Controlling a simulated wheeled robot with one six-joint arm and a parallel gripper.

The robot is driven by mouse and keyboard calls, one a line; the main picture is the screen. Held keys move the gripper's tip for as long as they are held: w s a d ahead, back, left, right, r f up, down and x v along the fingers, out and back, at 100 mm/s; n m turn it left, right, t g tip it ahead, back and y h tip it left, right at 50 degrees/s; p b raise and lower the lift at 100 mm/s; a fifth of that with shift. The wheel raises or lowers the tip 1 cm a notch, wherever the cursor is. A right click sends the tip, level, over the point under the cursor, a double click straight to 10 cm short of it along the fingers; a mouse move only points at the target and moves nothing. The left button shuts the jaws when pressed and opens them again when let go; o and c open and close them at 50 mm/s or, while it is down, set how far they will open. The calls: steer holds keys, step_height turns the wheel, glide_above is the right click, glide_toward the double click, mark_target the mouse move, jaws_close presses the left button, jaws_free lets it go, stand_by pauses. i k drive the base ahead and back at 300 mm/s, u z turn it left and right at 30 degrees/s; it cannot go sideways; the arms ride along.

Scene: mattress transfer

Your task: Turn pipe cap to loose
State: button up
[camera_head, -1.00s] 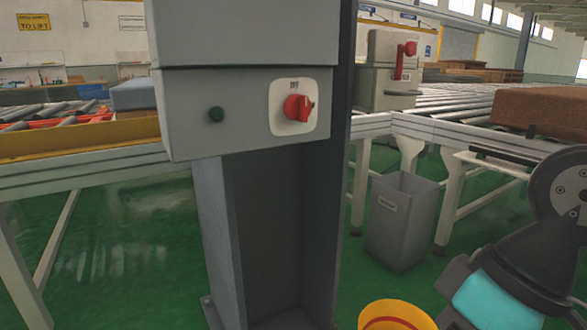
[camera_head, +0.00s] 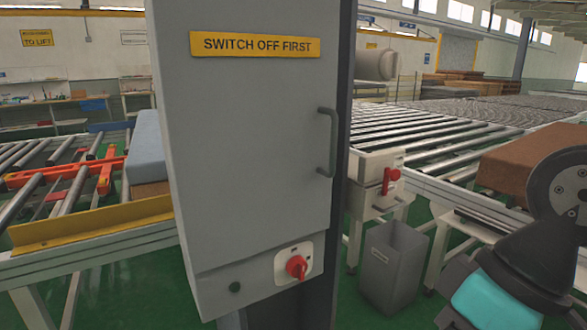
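No pipe cap can be made out in this view. My arm (camera_head: 510,265), with dark links and a teal band, shows at the lower right, and its gripper is outside the picture. A grey control cabinet (camera_head: 250,150) stands in front of me, its door shut, with a yellow "SWITCH OFF FIRST" label (camera_head: 254,45) and a handle (camera_head: 328,142).
Roller conveyors (camera_head: 440,135) run behind the cabinet, with a brown block (camera_head: 530,165) at right and a blue-grey block (camera_head: 146,145) at left. A smaller box (camera_head: 370,172) with a red lever (camera_head: 389,181) and a grey bin (camera_head: 393,268) stand right of the cabinet.

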mark_target(391, 64)
steer(key=k, duration=0.6)
steer(key=u, duration=0.05)
steer(key=i, duration=1.2)
steer(key=z, duration=0.75)
